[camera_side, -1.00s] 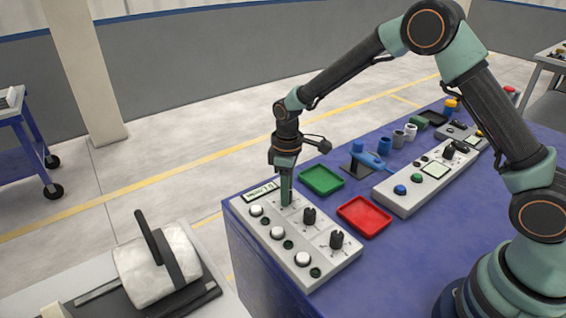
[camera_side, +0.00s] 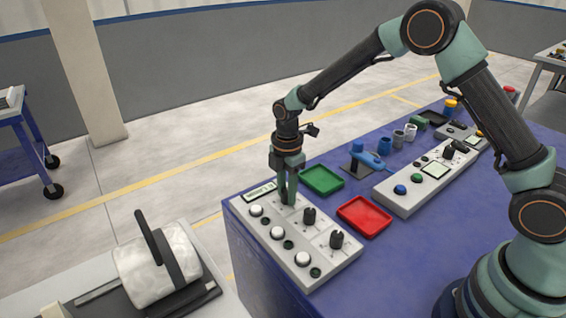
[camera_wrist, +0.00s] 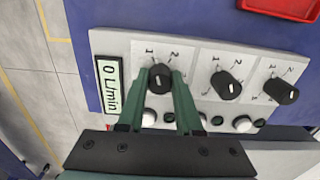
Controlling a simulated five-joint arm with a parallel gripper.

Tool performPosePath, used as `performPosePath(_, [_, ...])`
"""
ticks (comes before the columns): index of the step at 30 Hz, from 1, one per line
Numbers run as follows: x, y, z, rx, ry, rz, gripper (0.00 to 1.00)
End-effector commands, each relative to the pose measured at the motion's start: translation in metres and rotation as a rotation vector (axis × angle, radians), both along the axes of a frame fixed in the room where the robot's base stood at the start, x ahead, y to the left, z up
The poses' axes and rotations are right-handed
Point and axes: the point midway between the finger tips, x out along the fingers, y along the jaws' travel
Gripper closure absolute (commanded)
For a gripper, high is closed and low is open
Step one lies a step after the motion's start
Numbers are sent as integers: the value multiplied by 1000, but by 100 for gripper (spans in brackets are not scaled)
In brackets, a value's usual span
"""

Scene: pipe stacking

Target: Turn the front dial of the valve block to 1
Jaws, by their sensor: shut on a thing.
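The valve block (camera_side: 335,262) is a pale panel on the blue table, with three black dials in a row and a display (camera_wrist: 110,88) reading 0 L/min. My gripper (camera_side: 288,200) is down at the dial nearest the display. In the wrist view its two green fingers are shut on that dial (camera_wrist: 159,78), one on each side. Digits 1 and 2 are printed beyond it; its pointer direction is hard to read. The middle dial (camera_wrist: 227,84) and the far-end dial (camera_wrist: 282,91) are untouched. I cannot tell which dial counts as the front one.
White buttons (camera_side: 278,232) and small dark green lights line the block beside the dials. A green tray (camera_side: 322,180) and a red tray (camera_side: 364,216) lie close by. Another panel (camera_side: 425,178) and a blue tool on a stand (camera_side: 366,160) stand farther back.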

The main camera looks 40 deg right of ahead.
Motion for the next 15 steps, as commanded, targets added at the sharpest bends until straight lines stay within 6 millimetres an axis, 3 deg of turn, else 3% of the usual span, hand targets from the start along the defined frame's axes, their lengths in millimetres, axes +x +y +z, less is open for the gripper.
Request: performPosePath(15, [0,0,2,0,2,192,100])
